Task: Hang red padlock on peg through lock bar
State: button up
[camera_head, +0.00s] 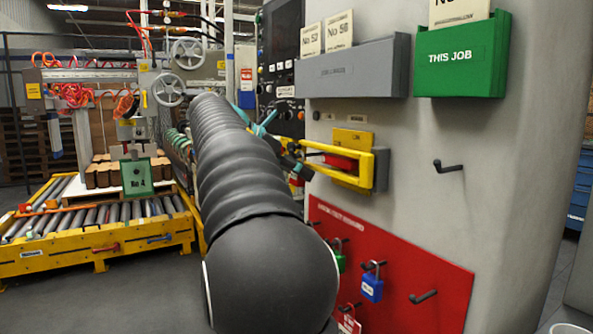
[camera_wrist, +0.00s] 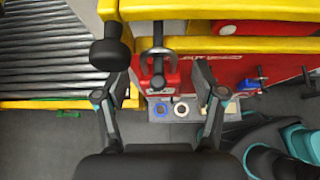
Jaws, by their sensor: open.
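The red padlock (camera_wrist: 170,76) is between my fingers in the wrist view, seen from above with its grey shackle toward the yellow bar. The shackle appears looped around a dark peg (camera_wrist: 158,80); I cannot tell whether that peg passes through the lock bar. The yellow lock bar (camera_wrist: 240,44) crosses the upper wrist view; in the head view its yellow frame (camera_head: 381,168) juts from the pillar. My gripper (camera_wrist: 160,98) is open, with a finger on each side of the padlock and visible gaps. In the head view my arm largely hides the gripper (camera_head: 296,166) and padlock.
A red lockout board (camera_head: 445,282) below holds a blue padlock (camera_head: 372,288), a green padlock (camera_head: 340,262) and a bare peg (camera_head: 423,297). A black knob (camera_wrist: 110,46) stands close to my left finger. Another peg (camera_head: 447,166) projects from the pillar.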

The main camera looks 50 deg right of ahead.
jog(key=v, duration=1.1)
jog(key=shift+a+r, duration=0.2)
jog(key=shift+a, duration=0.1)
jog(key=shift+w, duration=0.15)
jog(key=w+f+m+t, duration=0.3)
jog(key=w+f+m, duration=0.2)
jog(key=w+f, duration=0.15)
jog(key=a+f+m+t+y, duration=0.1)
jog(key=a+f+m+y, duration=0.1)
jog(key=a+f, duration=0.3)
jog(key=a+f+m+t+y, duration=0.1)
jog(key=a+f+m+y, duration=0.15)
jog(key=f, duration=0.45)
jog(key=s+a+f+m+t+y, duration=0.2)
jog(key=s+a+f+y, duration=0.1)
jog(key=s+a+f, duration=0.5)
jog(key=s+a+f+m+t+y, duration=0.1)
jog(key=s+a+f+m+y, duration=0.2)
jog(key=s+a+f, duration=0.6)
jog(key=shift+s+a+t, duration=0.4)
jog(key=shift+s+a, duration=1.55)
jog(key=shift+s, duration=1.15)
